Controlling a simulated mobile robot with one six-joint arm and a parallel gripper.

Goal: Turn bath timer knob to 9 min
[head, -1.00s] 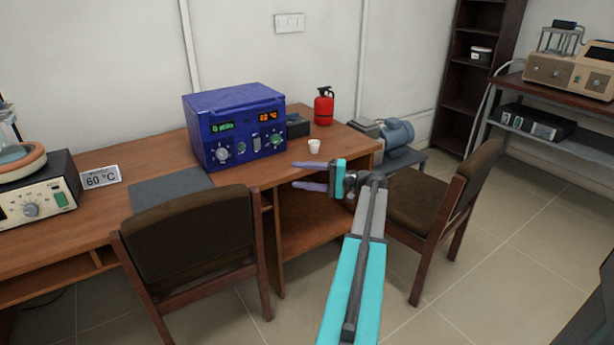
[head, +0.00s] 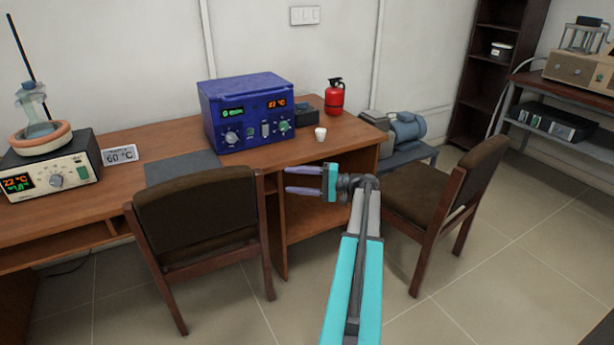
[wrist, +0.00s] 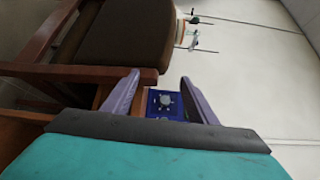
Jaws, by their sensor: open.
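The blue bath unit (head: 251,112) stands on the wooden desk, with a green display (head: 232,113) at left and an orange-red one at right. A pale knob (head: 231,138) sits below the green display; its setting is too small to read. Another knob (head: 283,126) sits at lower right of the panel. My gripper (head: 289,179) is open and empty, in front of the desk's right part, apart from the unit. In the wrist view, part of the blue panel with one knob (wrist: 166,100) shows between the open fingers of my gripper (wrist: 160,76), farther off.
A white cup (head: 320,134) and a red extinguisher (head: 334,97) stand right of the unit. One chair (head: 200,220) is left of my arm, another (head: 440,200) right.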

